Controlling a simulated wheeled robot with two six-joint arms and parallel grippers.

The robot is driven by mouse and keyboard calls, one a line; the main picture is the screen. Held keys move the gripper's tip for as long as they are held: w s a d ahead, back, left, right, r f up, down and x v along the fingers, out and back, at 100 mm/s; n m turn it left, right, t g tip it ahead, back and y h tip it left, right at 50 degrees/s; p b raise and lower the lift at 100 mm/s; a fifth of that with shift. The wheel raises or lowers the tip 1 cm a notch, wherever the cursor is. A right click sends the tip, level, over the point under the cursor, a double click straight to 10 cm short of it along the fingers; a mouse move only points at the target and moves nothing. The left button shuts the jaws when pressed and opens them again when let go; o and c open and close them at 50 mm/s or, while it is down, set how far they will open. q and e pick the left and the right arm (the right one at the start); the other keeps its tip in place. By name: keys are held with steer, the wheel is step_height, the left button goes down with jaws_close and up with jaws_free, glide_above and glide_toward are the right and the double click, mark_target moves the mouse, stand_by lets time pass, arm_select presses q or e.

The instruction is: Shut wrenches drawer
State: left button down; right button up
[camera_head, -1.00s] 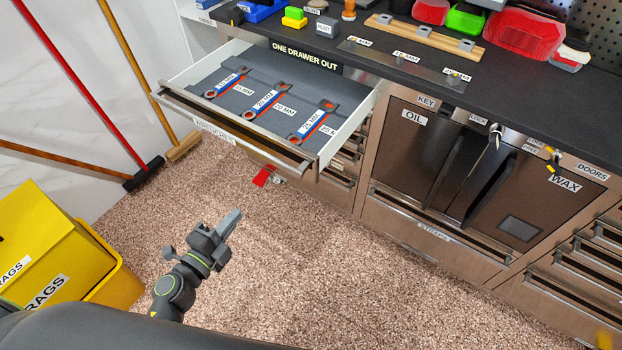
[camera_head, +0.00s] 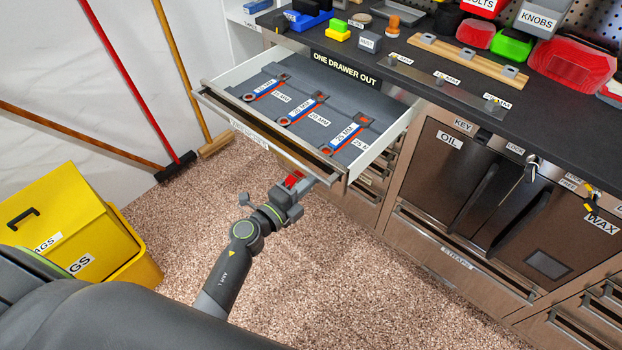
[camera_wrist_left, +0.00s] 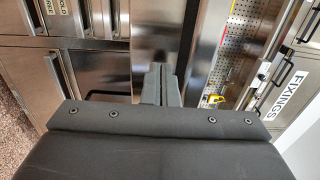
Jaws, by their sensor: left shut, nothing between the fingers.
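The wrenches drawer (camera_head: 243,128) stands pulled out from the steel toolchest in the head view. Its grey liner holds several blue-labelled wrenches with red-marked ends (camera_head: 298,112). Its front carries a long handle rail and a label strip, seen at a slant. My left gripper (camera_head: 303,186) is shut and empty, close to the lower right part of the drawer front. I cannot tell whether it touches the front. The shut fingers also show in the left wrist view (camera_wrist_left: 161,84), pointing toward steel fronts. My right gripper is out of view.
The dark worktop (camera_head: 455,110) above holds a wooden rail, red and green bins and small blocks. Closed OIL (camera_head: 448,165) and WAX doors are to the right. A yellow rags bin (camera_head: 75,235) and two brooms stand at the left. Speckled floor lies open in front.

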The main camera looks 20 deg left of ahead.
arm_select(q)
steer(key=shift+w+d, duration=0.3)
steer(key=shift+w, duration=0.3)
